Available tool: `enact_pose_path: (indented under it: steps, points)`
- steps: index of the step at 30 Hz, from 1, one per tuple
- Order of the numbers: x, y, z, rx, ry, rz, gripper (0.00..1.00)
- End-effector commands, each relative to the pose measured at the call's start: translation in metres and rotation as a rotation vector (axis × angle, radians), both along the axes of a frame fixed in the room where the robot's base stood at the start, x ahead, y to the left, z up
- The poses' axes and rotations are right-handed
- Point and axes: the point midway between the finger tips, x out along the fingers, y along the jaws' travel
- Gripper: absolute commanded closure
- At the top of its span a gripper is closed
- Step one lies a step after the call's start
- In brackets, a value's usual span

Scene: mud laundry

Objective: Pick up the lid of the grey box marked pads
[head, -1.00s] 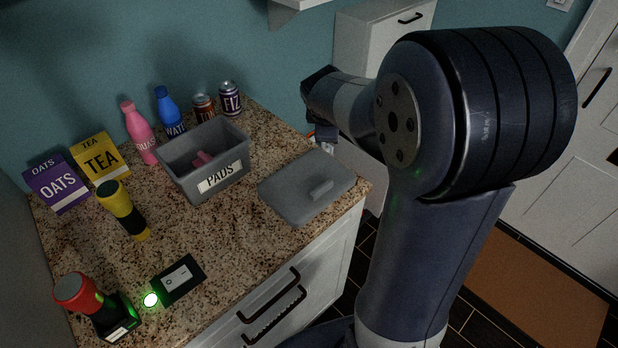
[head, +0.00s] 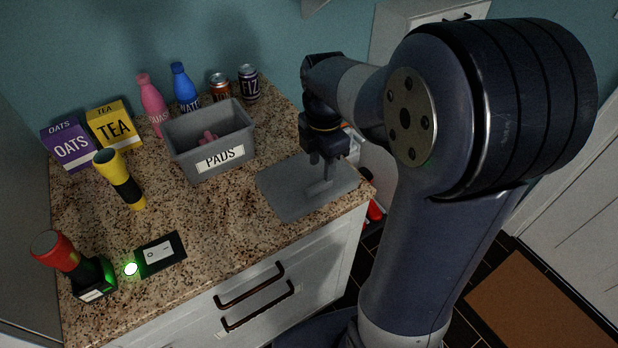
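The grey box marked PADS (head: 190,158) stands open on the speckled counter, with something pink inside. Its flat grey lid (head: 284,199) lies on the counter to the right of the box, near the front right corner. A raised bar handle (head: 319,188) sits on top of the lid. My gripper (head: 322,178) points down over the lid, with its fingertips at or just above the handle. The fingers are dark and small here, so I cannot tell whether they touch the handle or how far apart they are.
Behind the box stand a pink bottle (head: 152,103), a blue bottle (head: 184,88) and two cans (head: 249,84). Oats and tea boxes (head: 111,127), a yellow flashlight (head: 120,179), a red flashlight (head: 60,254) and a dark switch plate (head: 160,254) are at left. The front middle counter is clear.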

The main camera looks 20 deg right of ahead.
Motion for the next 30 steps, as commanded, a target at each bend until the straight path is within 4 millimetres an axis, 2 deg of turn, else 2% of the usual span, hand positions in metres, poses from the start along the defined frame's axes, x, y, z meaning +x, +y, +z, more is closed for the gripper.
enact_pose_path:
  steps: [5, 12, 15, 23, 30]
  points:
    - [-0.001, 0.001, -0.013, -0.001, 0.002, 0.000, 0.60]
    - [-0.004, 0.005, -0.048, -0.001, 0.004, -0.001, 0.60]
    - [-0.003, 0.005, -0.057, -0.001, 0.001, -0.001, 0.60]
    - [-0.003, 0.005, -0.060, -0.001, -0.001, -0.001, 0.60]
    - [-0.003, 0.005, -0.060, 0.000, -0.002, -0.001, 0.79]
